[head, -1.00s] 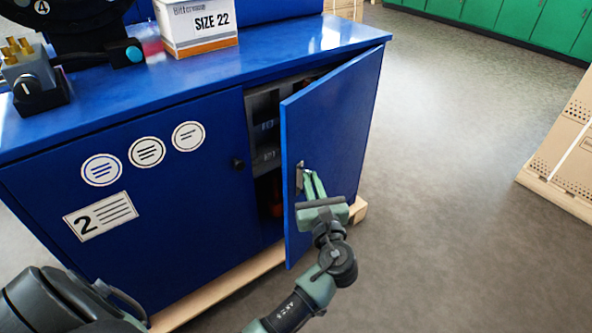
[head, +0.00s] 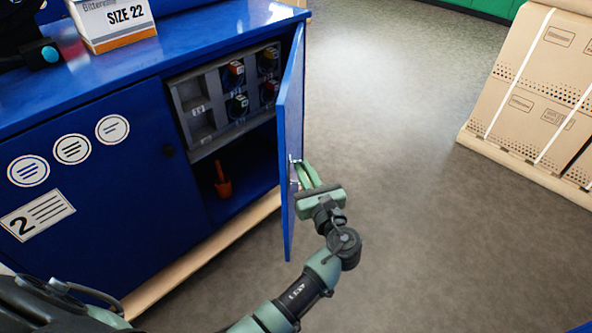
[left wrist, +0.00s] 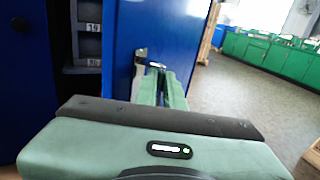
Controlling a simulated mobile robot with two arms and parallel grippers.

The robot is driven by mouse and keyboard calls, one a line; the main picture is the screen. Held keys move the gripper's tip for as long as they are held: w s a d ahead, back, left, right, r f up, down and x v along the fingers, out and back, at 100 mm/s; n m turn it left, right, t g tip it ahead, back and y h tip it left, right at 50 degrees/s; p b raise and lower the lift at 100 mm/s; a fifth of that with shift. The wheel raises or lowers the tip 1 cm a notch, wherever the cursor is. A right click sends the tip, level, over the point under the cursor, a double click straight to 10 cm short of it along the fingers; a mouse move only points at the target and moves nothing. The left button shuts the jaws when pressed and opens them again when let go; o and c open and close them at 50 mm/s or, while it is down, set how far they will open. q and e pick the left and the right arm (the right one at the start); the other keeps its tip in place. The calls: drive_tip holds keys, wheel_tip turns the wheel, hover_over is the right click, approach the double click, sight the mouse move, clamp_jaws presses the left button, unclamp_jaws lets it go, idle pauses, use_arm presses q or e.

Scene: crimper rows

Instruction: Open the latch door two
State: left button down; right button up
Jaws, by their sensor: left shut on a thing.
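The blue latch door (head: 290,120) of the cabinet marked 2 stands swung out, nearly edge-on in the head view. In the left wrist view the door (left wrist: 150,30) shows its blue face with a metal latch handle (left wrist: 141,62). My left gripper (head: 304,172) is shut on the latch handle at the door's free side; its green fingers (left wrist: 165,82) meet the handle in the left wrist view. The fingers partly hide the handle. My right gripper is not in view.
Inside the cabinet, a grey rack (head: 205,105) holds several tools, and an orange-red item (head: 222,180) stands below. A box marked SIZE 22 (head: 115,22) sits on the blue top. Strapped cartons (head: 535,95) stand at right; the floor (head: 410,200) between is clear.

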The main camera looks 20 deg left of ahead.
use_arm(q)
drive_tip(key=shift+w+r, duration=0.2)
drive_tip(key=shift+r, duration=0.25)
drive_tip(key=c, duration=1.5)
unclamp_jaws()
drive_tip(key=shift+c, duration=0.2)
drive_tip(key=shift+f, duration=0.2)
drive_tip(key=shift+a, duration=0.1)
